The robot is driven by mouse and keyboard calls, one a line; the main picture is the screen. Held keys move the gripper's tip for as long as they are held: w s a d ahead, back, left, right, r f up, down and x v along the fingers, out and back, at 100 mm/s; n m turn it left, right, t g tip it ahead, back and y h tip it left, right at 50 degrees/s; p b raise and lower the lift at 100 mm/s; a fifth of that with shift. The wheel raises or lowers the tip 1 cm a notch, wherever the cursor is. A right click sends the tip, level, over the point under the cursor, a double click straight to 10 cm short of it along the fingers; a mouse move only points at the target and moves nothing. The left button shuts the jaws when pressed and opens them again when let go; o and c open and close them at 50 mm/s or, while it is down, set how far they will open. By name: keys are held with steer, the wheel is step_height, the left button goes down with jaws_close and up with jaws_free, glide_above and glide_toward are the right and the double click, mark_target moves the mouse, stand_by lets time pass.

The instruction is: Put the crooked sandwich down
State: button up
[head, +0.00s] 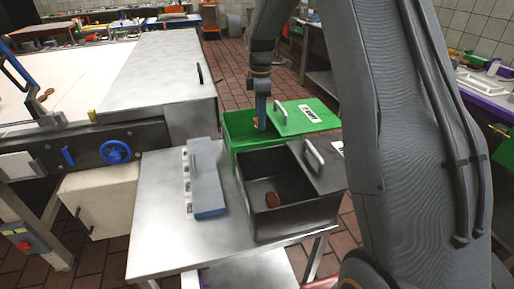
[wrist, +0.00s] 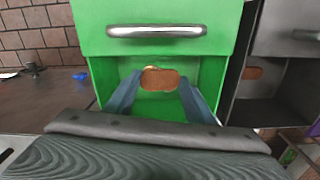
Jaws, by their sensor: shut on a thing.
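My gripper (head: 261,116) points down over the open part of the green bin (head: 238,150). In the wrist view its blue fingers (wrist: 160,88) are shut on a brown sandwich (wrist: 160,79). A lighter sliver shows at the sandwich's upper edge; how crooked it is I cannot tell. The sandwich is small and partly hidden in the head view (head: 261,124). In the wrist view it appears inside the outline of the green bin's opening (wrist: 213,75). Whether it touches the bin's floor I cannot tell.
A dark bin (head: 290,225) stands in front of the green one, with another brown sandwich (head: 273,199) inside. The green lid (head: 290,120) covers part of its bin. A conveyor with a steel cover (head: 150,75) is at the left.

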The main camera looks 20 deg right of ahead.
step_height(320, 180, down, 12)
steer(key=shift+w+a+r+p, duration=0.1)
steer(key=shift+w+p, duration=0.05)
steer(key=shift+p, duration=1.1)
steer(key=o, duration=1)
step_height(320, 180, up, 12)
steer(key=b, duration=0.3)
